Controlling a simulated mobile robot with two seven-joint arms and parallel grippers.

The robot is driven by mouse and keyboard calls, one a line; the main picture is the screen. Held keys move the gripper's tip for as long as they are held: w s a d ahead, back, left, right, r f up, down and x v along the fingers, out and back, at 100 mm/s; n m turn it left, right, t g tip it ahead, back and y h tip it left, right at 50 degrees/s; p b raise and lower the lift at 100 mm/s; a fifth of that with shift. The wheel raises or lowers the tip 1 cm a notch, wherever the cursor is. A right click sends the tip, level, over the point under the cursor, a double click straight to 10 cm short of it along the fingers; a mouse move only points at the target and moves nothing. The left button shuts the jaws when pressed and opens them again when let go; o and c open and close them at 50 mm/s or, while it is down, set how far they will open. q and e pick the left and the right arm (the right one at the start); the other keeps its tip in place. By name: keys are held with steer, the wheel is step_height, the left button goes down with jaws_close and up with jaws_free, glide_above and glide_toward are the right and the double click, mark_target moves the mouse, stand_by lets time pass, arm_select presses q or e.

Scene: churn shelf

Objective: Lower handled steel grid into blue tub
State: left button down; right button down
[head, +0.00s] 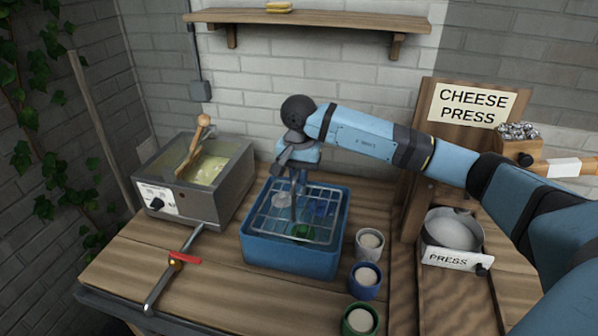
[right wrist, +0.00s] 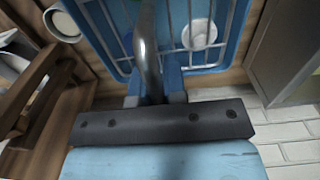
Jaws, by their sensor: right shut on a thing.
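The steel grid (head: 318,215) is a wire rack with an upright handle. My right gripper (head: 297,180) is shut on the handle, above the grid. The blue tub (head: 290,258) stands on the wooden bench with liquid inside. The grid lies within the tub's outline, near rim height. I cannot tell if it touches the walls. A white cup, a green item and a blue item show under the bars. In the right wrist view, the curved handle rises between my fingers (right wrist: 155,95), with grid bars and the blue tub wall (right wrist: 105,45) beyond. My left gripper is not in view.
White (head: 369,244), blue (head: 365,281) and green (head: 359,320) cups stand right of the tub. A steel vat (head: 217,205) stands at left, with a red-marked lever (head: 180,259) before it. The cheese press (head: 452,240) stands at right. A shelf (head: 310,19) hangs above.

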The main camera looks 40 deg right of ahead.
mark_target(299, 208)
steer(key=shift+f, duration=0.2)
steer(key=shift+f+b, duration=2.8)
steer(key=shift+f, duration=0.6)
stand_by(1.2)
steer(key=c, duration=1.1)
jaws_free()
steer(key=shift+f, duration=0.1)
